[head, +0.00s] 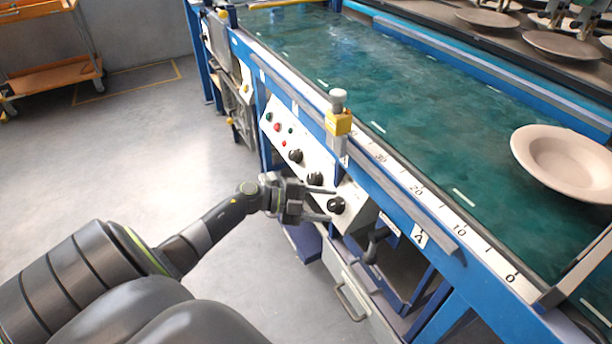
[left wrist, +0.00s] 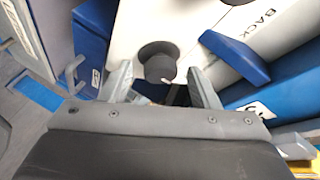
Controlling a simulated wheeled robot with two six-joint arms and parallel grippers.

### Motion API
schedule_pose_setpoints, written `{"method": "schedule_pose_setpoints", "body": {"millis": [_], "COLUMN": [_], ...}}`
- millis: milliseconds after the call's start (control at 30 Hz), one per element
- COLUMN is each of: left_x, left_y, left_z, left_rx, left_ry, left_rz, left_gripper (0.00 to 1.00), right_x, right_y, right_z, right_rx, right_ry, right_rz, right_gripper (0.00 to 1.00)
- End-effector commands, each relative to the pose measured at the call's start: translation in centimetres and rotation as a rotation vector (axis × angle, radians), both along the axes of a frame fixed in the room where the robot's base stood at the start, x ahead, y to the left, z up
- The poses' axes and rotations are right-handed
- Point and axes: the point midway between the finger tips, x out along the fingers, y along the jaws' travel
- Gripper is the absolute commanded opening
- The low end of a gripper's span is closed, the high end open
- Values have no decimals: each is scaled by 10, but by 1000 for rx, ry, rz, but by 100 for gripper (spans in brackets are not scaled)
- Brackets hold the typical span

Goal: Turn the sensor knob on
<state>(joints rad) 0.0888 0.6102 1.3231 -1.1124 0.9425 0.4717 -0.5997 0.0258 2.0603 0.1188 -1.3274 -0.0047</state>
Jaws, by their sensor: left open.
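A white control panel (head: 306,160) on the front of the blue machine carries three black knobs in a row. The sensor label cannot be read, so I cannot tell which knob is named so. My left gripper (head: 331,204) is open, with its fingertips at the lowest knob (head: 336,206). In the left wrist view, a black knob (left wrist: 158,62) with a white mark on its edge lies between the two fingers of my left gripper (left wrist: 164,86), with gaps at both sides. A second knob (left wrist: 237,2) is cut off at the top edge. My right gripper does not show.
Small green and red buttons (head: 277,127) sit higher on the panel. A black lever (head: 373,246) hangs below right of my gripper. A green conveyor belt (head: 390,95) with a pale plate (head: 568,162) runs above.

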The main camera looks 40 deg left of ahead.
Motion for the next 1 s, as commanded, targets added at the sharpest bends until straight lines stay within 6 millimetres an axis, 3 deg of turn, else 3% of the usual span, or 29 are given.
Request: {"method": "schedule_pose_setpoints", "body": {"millis": [267, 700, 1000], "left_x": [-15, -84, -112], "left_y": [17, 93, 123], "left_z": [4, 24, 32], "left_rx": [4, 5, 2], "left_ry": [3, 5, 2], "left_rz": [1, 1, 0], "left_gripper": [55, 55, 55], "right_x": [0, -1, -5], "right_y": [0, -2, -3], "right_z": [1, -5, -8], "right_rx": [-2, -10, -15], "right_ry": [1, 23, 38], "right_rz": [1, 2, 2], "right_gripper": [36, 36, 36]}}
